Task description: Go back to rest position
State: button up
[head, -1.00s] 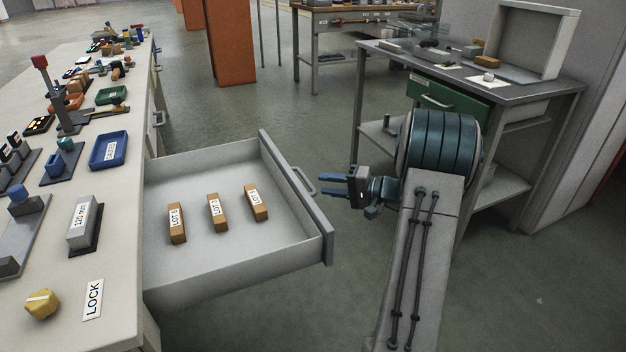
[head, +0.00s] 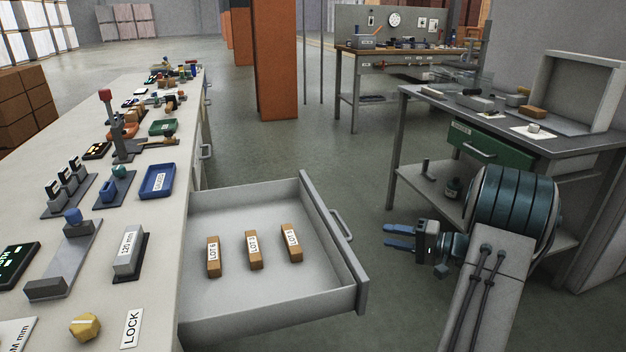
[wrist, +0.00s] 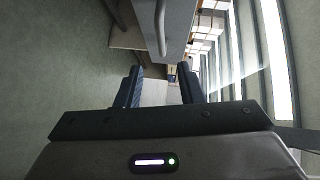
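My gripper (head: 400,237) is at the right of the head view, to the right of the open drawer and apart from its handle. Its two blue fingers are spread with nothing between them. In the wrist view the fingers (wrist: 160,88) also stand apart and empty. The grey drawer (head: 320,285) is pulled out from the long workbench. Three brown blocks with LOT labels lie in it: a left one (head: 213,270), a middle one (head: 255,262) and a right one (head: 293,254).
The long workbench (head: 165,225) on the left carries a yellow knob (head: 85,327), a 120 mm block (head: 127,262) and a blue tray (head: 158,194). A side table (head: 560,140) with a green drawer (head: 490,150) stands behind my arm. Open floor lies beyond the grey drawer.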

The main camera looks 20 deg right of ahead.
jog(key=s+a+r+n+g+h+p, duration=0.1)
jog(key=s+a+r+g+p, duration=0.2)
jog(key=a+r+p, duration=0.3)
jog(key=s+a+r+n+g+h+p, duration=0.1)
jog(key=s+a+r+g+p, duration=0.25)
jog(key=a+r, duration=0.3)
jog(key=s+a+r+n+g+p, duration=0.2)
jog(key=a+r+g+p, duration=0.1)
jog(key=a+r+p, duration=0.3)
jog(key=s+a+r+n+h+p, duration=0.1)
jog(key=s+a+r+h+p, duration=0.1)
jog(key=s+r+h+p, duration=0.2)
jog(key=s+a+r+n+h+p, duration=0.2)
jog(key=s+r+h+p, duration=0.3)
jog(key=s+r+p, duration=0.5)
notch_tip(320, 180, up, 3)
jog(key=shift+s+a+r+t+h+p, duration=0.2)
jog(key=shift+s+a+t+h+p, duration=0.15)
jog(key=shift+a+p, duration=0.6)
jog(key=shift+d, duration=0.4)
